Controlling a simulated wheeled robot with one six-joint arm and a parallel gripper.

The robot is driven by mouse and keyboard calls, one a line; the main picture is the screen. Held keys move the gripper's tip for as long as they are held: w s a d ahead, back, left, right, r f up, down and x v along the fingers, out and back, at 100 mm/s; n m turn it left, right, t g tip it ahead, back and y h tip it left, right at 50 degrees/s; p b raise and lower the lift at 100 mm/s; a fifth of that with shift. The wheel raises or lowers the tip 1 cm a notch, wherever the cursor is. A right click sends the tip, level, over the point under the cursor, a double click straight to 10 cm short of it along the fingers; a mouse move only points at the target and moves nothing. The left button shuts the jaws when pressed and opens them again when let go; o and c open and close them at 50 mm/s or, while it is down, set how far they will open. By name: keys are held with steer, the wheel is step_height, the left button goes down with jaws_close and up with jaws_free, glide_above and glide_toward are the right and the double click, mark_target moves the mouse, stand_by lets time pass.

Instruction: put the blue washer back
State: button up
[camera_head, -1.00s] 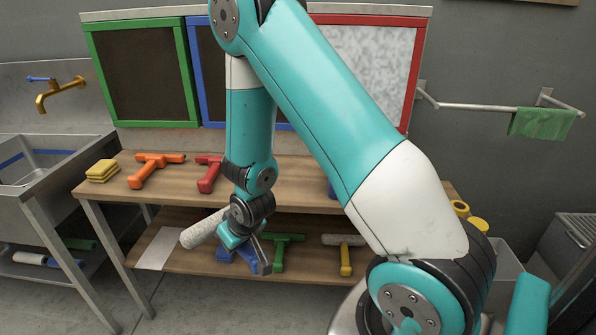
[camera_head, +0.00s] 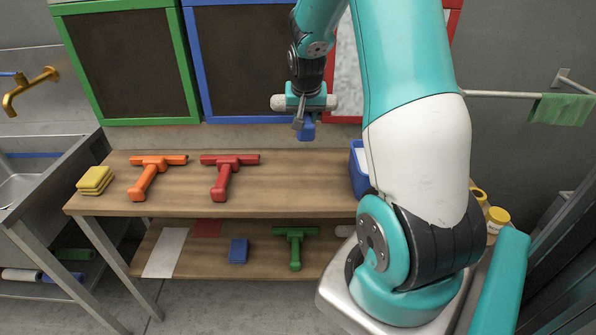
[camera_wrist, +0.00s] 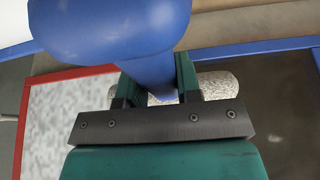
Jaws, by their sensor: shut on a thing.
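The blue washer (camera_head: 307,131) has a blue handle and a pale fuzzy cross-head. My gripper (camera_head: 301,114) is shut on it and holds it in the air above the back of the bench, in front of the panels. In the wrist view the blue handle (camera_wrist: 150,65) passes between the fingers and its thick end fills the top left. The speckled fuzzy head (camera_wrist: 217,84) shows behind the fingers, partly hidden by them. A yellow-handled washer's spot on the lower shelf is mostly hidden by my arm; only a pale end (camera_head: 345,231) shows.
The upper bench (camera_head: 300,190) holds orange (camera_head: 146,180) and red (camera_head: 221,180) squeegees, yellow sponges (camera_head: 95,180) and a blue bin (camera_head: 357,170). The lower shelf (camera_head: 200,262) holds a green squeegee (camera_head: 295,250), a blue sponge (camera_head: 238,250) and mats. The bench's middle is clear.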

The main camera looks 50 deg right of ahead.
mark_target(304, 177)
step_height(304, 177, down, 19)
steer(key=shift+r+p, duration=0.1)
steer(key=shift+p, duration=0.65)
steer(key=shift+f, duration=0.2)
steer(key=o, duration=0.9)
steer(key=shift+r, duration=0.1)
